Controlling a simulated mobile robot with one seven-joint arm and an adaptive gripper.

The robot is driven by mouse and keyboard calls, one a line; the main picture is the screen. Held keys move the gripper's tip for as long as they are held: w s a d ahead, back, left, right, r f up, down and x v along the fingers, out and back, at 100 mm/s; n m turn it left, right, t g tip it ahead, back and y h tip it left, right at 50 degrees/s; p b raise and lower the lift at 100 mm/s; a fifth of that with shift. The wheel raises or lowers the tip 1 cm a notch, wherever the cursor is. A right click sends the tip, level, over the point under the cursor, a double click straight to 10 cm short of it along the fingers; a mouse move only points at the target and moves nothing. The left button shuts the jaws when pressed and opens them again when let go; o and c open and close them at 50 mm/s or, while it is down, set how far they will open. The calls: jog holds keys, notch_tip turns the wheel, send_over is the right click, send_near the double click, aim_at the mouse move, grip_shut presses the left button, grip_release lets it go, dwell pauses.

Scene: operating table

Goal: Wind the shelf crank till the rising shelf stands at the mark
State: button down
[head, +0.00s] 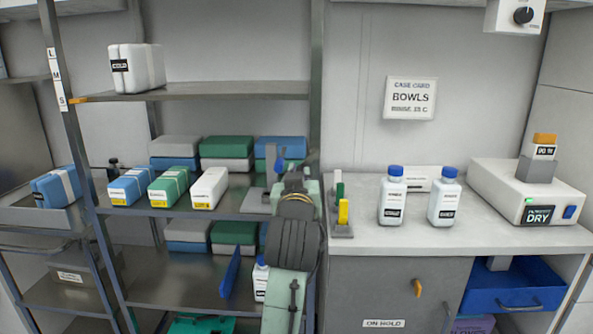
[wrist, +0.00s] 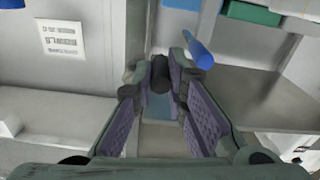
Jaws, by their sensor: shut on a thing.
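The rising shelf (head: 200,90) is a grey metal board high in the left rack, with a white bundle (head: 140,68) on it. An orange pointer (head: 80,100) at its left end is level with the S on the L-M-S mark strip (head: 56,78). My gripper (head: 285,172) is at the rack's right post, and my arm hides most of the crank there. In the wrist view my gripper (wrist: 161,80) is shut on a dark round crank knob (wrist: 160,70) between its fingertips. A blue cylinder (wrist: 200,52) shows just beside the right finger.
Blue, green and white packs (head: 175,185) stand on the fixed shelf below. Right of my arm, a counter (head: 360,230) holds two blue-capped bottles (head: 393,198) and a white dryer unit (head: 525,190). A blue drawer (head: 515,290) stands open below it.

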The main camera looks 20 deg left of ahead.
jog(key=shift+w+d+f+n+p, duration=0.1)
jog(key=shift+d+f+n+p, duration=0.2)
jog(key=shift+n, duration=0.85)
jog(key=shift+w+d+f+n+p, duration=0.15)
jog(key=shift+d+n+p, duration=0.2)
jog(key=shift+n, duration=0.85)
jog(key=shift+w+d+f+n+p, duration=0.1)
jog(key=shift+d+f+n+p, duration=0.25)
jog(key=shift+n, duration=0.8)
jog(key=shift+d, duration=0.1)
jog(key=c, duration=1.6)
grip_release()
jog(key=shift+r, duration=0.1)
jog(key=v, duration=0.7)
jog(key=shift+s+d+r, duration=0.1)
jog(key=shift+s, duration=0.2)
